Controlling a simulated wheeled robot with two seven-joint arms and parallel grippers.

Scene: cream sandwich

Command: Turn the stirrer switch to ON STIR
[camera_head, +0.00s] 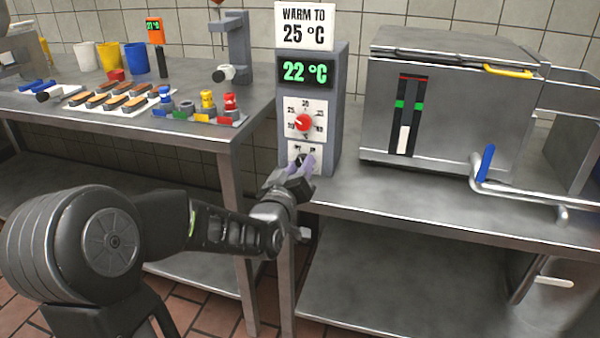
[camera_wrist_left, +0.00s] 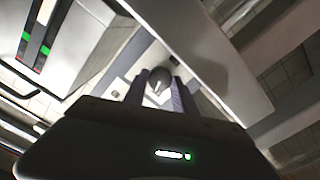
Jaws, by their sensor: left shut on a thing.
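The stirrer switch sits low on the grey control box (camera_head: 325,109), on a white plate (camera_head: 312,149) below the red dial. In the left wrist view the switch shows as a dark round knob (camera_wrist_left: 158,84) between two purple fingers. My left gripper (camera_head: 301,165) is at the switch, shut on the knob; it also shows in the left wrist view (camera_wrist_left: 160,92). In the head view the gripper hides most of the switch and its labels. I cannot read which setting the knob points to. My right gripper is not in view.
The red dial (camera_head: 303,122) is just above the switch, under a green 22 °C display (camera_head: 305,72) and a "WARM TO 25 °C" sign (camera_head: 304,25). A steel tank (camera_head: 440,105) stands to the right. A tray of sandwiches (camera_head: 112,98) and colored valves (camera_head: 207,102) lie on the left table.

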